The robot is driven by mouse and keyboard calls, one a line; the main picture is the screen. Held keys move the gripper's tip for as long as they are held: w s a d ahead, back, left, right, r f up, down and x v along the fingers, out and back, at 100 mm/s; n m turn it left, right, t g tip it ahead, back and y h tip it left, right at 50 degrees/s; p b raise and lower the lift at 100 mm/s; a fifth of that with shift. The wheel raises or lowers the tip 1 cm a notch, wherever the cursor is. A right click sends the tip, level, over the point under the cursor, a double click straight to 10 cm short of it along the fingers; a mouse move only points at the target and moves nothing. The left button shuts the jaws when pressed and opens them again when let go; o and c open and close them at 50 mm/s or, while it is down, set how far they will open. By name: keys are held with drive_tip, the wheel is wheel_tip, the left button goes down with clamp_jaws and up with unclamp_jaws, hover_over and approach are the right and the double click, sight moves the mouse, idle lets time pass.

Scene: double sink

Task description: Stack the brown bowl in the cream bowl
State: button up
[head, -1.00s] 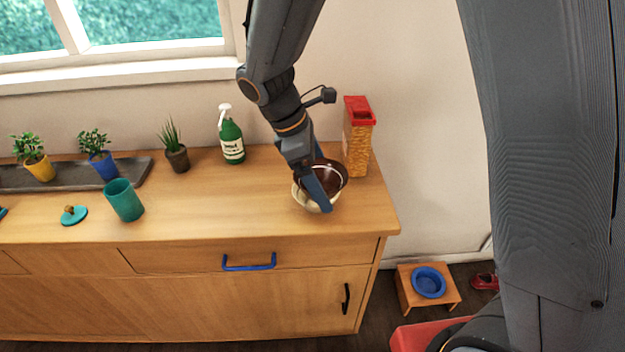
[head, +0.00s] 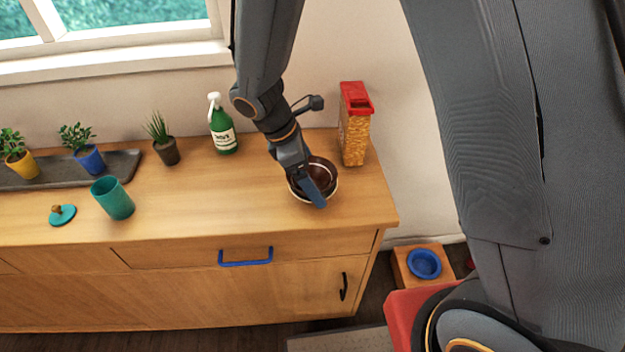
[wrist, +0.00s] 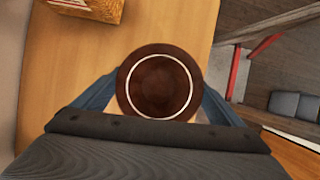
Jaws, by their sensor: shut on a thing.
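The brown bowl (head: 322,171) is at the right end of the wooden counter, held by my gripper (head: 307,182). In the wrist view the brown bowl (wrist: 160,82) is seen from above, with a pale ring inside its dark rim. My gripper's fingers (wrist: 158,98) are on opposite sides of it. The cream bowl (head: 334,193) shows as a pale rim around and below the brown bowl in the head view. The brown bowl sits inside that rim; whether it rests on the bottom is hidden. The wrist view does not show the cream bowl.
A red-topped cereal container (head: 355,125) stands close behind the bowls. A green soap bottle (head: 223,130), a small potted plant (head: 166,148), a teal cup (head: 113,198) and a teal lid (head: 62,215) are to the left. The counter's right edge is near; its middle front is clear.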

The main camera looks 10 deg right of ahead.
drive_tip(key=shift+f, duration=0.9)
drive_tip(key=o, duration=0.8)
drive_tip(key=shift+r, duration=0.1)
drive_tip(key=b+v, duration=0.2)
drive_tip(key=v, duration=1)
drive_tip(key=shift+b, duration=0.35)
drive_tip(key=s+d+f+m+y, duration=0.1)
drive_tip(key=s+d+m+y, duration=0.1)
drive_tip(key=d+m, duration=0.6)
drive_tip(key=s+d+f+m+t+y, duration=0.1)
drive_tip(key=s+d+m+y, duration=0.1)
drive_tip(key=s+d+m, duration=0.3)
drive_tip(key=d+m, duration=0.4)
drive_tip(key=m, duration=0.1)
drive_tip(key=shift+s+d+f+y, duration=0.2)
drive_tip(key=shift+f+y, duration=0.1)
drive_tip(key=shift+f, duration=0.1)
